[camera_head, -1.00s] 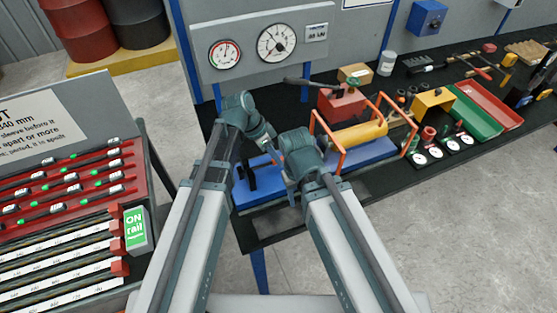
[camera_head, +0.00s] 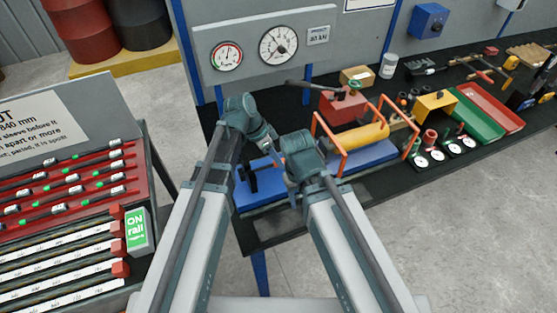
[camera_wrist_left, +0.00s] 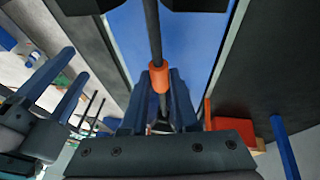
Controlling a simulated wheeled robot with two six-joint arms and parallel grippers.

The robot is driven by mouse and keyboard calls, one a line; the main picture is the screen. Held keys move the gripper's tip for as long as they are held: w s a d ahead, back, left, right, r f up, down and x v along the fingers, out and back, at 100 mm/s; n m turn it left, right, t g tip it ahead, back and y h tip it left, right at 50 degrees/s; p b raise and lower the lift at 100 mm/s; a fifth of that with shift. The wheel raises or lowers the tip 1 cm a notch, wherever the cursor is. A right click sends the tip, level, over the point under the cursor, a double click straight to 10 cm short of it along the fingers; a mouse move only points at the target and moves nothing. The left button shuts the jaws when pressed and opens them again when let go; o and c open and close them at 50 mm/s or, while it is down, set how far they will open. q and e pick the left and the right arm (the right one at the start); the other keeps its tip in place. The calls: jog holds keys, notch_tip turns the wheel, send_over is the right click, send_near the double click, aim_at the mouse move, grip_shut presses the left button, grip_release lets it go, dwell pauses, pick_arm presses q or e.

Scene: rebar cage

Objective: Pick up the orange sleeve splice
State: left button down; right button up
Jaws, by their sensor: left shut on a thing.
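The orange sleeve splice (camera_wrist_left: 159,78) shows in the left wrist view as a short orange tube around a dark bar (camera_wrist_left: 152,28). My left gripper (camera_wrist_left: 161,92) is shut on it, with one blue finger on each side. In the head view my left gripper (camera_head: 279,160) is low over the blue plate on the bench, and the sleeve cannot be made out there. I cannot tell whether the sleeve is clear of what is below it. My right gripper (camera_wrist_left: 58,88) is at the left of the left wrist view, with its two fingers apart and nothing seen between them.
The bench holds a blue plate (camera_head: 365,156), an orange frame with a yellow cylinder (camera_head: 360,136), a red block (camera_head: 343,106) and green and red trays (camera_head: 490,107). A rack of bars (camera_head: 60,245) stands at left. Bare floor is at right.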

notch_tip(320, 180, up, 10)
jog(key=p, duration=1)
